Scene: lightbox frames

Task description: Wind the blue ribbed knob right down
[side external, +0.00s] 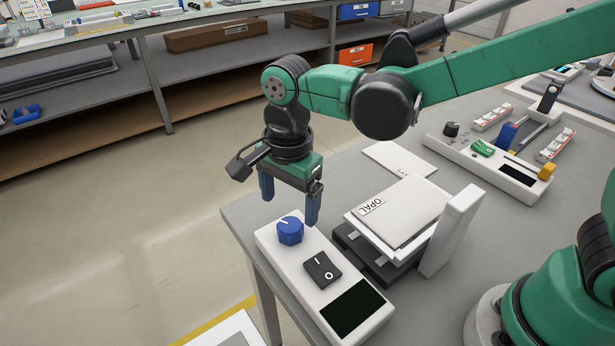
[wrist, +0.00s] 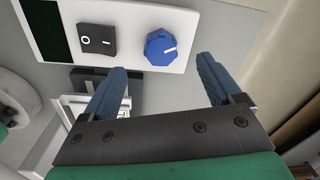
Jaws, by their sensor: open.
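The blue ribbed knob (side external: 290,230) with a white pointer line sits on a white control box (side external: 268,238) near the table's corner. In the side view its line points to the upper left. It also shows in the wrist view (wrist: 169,49), its line pointing right and slightly up. My gripper (side external: 290,205) is open and empty above the knob. In the wrist view the blue fingertips (wrist: 162,72) are spread wide, and the knob lies beyond them, between their lines. The fingers appear apart from the knob.
The same box carries a black rocker switch (side external: 322,269) and a dark screen (side external: 352,308). A lightbox labelled OPAL (side external: 405,215) stands close on the right. Another control panel (side external: 485,165) lies farther back. The table (side external: 240,215) ends just left of the box.

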